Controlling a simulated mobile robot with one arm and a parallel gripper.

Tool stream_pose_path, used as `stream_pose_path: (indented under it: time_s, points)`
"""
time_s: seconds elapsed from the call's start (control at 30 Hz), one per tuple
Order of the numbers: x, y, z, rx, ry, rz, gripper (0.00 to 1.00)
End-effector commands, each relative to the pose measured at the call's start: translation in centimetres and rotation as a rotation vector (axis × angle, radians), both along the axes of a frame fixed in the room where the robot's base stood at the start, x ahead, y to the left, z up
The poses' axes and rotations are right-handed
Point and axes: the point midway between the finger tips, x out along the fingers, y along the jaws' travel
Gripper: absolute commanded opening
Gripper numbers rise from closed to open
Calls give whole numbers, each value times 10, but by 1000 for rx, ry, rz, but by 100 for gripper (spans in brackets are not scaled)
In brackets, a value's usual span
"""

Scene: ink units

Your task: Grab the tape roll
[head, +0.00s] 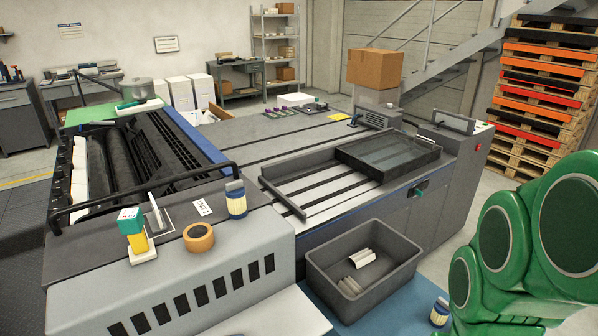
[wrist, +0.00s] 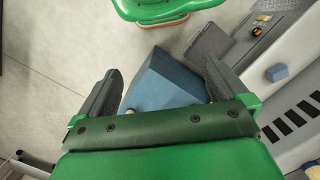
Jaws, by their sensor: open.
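The tape roll (head: 198,237) is an orange-tan ring lying flat on the grey machine top, at the lower left of the head view. It lies between a teal-and-yellow bottle (head: 136,232) and a blue-and-cream can (head: 236,200), apart from both. My gripper (wrist: 162,66) shows only in the wrist view; its two dark fingers are wide apart with nothing held. A blue surface shows beyond the fingers. I cannot make out the tape roll clearly in the wrist view.
A grey bin (head: 322,262) with pale rolls inside stands on a blue surface (head: 385,312) in front of the machine. A second can (head: 440,311) stands right of it. A white label (head: 202,207) lies behind the roll.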

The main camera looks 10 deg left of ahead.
Motion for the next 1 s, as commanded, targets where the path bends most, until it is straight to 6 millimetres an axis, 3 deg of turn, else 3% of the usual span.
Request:
stream_pose_path:
  time_s: [0.3,0.47,0.77,1.0]
  points:
    - [0,0,26,0,-1,0,100]
    - [16,-2,22,-13,-31,24,100]
    - [60,-3,15,-39,-128,88,100]
    - [120,4,7,-58,-257,180,100]
